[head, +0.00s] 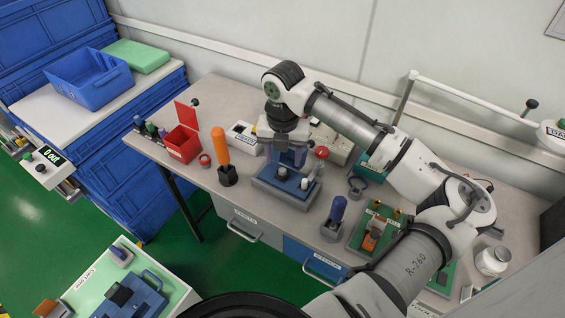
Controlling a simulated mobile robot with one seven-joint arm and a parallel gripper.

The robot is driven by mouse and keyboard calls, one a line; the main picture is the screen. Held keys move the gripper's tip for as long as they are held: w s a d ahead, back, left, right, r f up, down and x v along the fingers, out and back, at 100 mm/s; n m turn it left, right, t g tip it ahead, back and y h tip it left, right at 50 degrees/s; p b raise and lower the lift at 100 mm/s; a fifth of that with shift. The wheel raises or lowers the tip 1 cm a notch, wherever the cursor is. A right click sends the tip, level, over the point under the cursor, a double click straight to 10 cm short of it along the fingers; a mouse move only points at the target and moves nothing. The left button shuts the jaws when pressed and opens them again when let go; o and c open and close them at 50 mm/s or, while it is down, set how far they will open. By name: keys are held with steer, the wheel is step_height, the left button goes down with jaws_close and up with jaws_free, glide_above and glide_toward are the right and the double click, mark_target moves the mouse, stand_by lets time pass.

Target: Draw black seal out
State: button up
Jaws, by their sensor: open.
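My gripper (287,154) points down over the back of a blue fixture (272,189) on the grey bench. Its fingers are small in the head view and appear apart, with nothing clearly held between them. The fixture carries a small white-topped cylinder (281,172) and a pale upright part near its right edge. I cannot pick out the black seal with certainty; it may be small or hidden by the gripper or the fixture's parts.
An orange-handled tool (221,148) in a dark stand and an open red box (182,143) are left of the fixture. A blue-handled tool (336,211) stands in front right. A green board (375,229) lies farther right. Bare bench (240,195) shows at front left.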

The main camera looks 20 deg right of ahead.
mark_target(283, 168)
steer(key=shift+f, duration=2.25)
jaws_close()
